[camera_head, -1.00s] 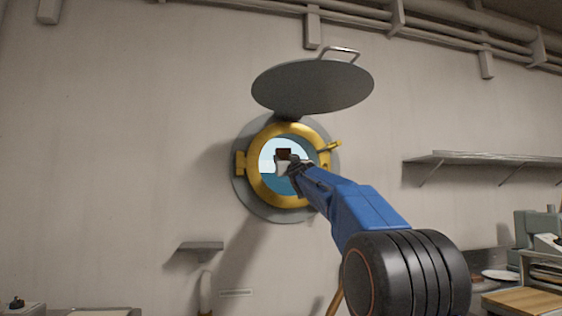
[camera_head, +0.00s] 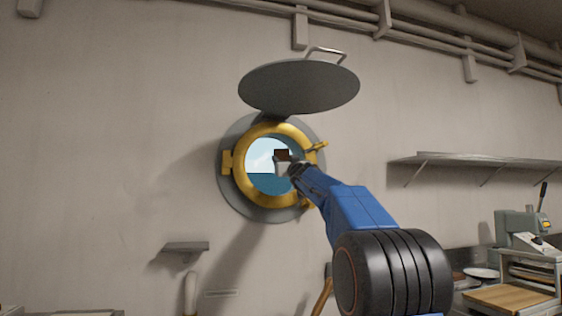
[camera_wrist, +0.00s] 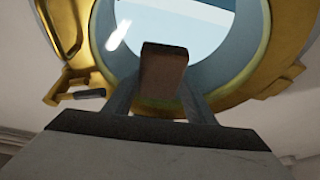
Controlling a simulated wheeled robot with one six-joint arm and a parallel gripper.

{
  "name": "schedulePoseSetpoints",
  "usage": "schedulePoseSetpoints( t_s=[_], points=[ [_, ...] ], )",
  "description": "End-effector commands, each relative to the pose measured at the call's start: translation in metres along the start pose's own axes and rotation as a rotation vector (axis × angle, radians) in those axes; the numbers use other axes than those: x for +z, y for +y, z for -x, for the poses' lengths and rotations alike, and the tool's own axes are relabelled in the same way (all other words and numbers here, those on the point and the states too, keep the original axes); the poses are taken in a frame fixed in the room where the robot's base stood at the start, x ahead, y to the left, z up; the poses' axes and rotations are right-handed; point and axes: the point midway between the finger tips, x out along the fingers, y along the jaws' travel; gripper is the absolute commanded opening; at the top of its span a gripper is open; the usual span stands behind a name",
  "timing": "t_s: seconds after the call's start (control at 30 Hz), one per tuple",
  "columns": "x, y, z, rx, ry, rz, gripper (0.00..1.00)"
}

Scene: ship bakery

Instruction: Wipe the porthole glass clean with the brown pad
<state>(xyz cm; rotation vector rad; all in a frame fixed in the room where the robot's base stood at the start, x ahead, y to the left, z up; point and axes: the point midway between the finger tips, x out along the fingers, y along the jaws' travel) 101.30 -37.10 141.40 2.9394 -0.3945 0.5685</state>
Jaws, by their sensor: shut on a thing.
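The porthole glass (camera_head: 262,160) is round, pale blue above and darker blue below, inside a brass ring (camera_head: 240,187) on the wall. My gripper (camera_head: 287,163) is in front of the right part of the porthole, shut on the brown pad (camera_head: 282,154). In the wrist view the pad (camera_wrist: 163,72) stands up between the two fingers, with the glass (camera_wrist: 185,22) behind it. A bright white streak shows on or through the glass at left. I cannot tell whether the pad touches the glass.
A grey round cover (camera_head: 300,87) is raised above the porthole. Brass latches (camera_head: 317,146) stick out from the ring. A small shelf (camera_head: 186,247) is at lower left, a long wall shelf (camera_head: 475,159) at right. The wall at left is bare.

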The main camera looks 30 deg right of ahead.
Motion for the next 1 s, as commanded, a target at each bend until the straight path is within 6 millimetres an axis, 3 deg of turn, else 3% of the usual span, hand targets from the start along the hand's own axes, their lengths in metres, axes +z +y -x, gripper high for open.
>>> schedulePoseSetpoints(
  t_s=[0.6, 0.83, 1.0],
  points=[
    [0.002, 0.036, 0.002, 0.0, 0.0, 0.001, 0.32],
    [0.003, 0.036, -0.001, -0.001, 0.001, 0.0, 0.32],
    [0.003, 0.025, -0.001, -0.002, 0.0, -0.001, 0.32]
  ],
)
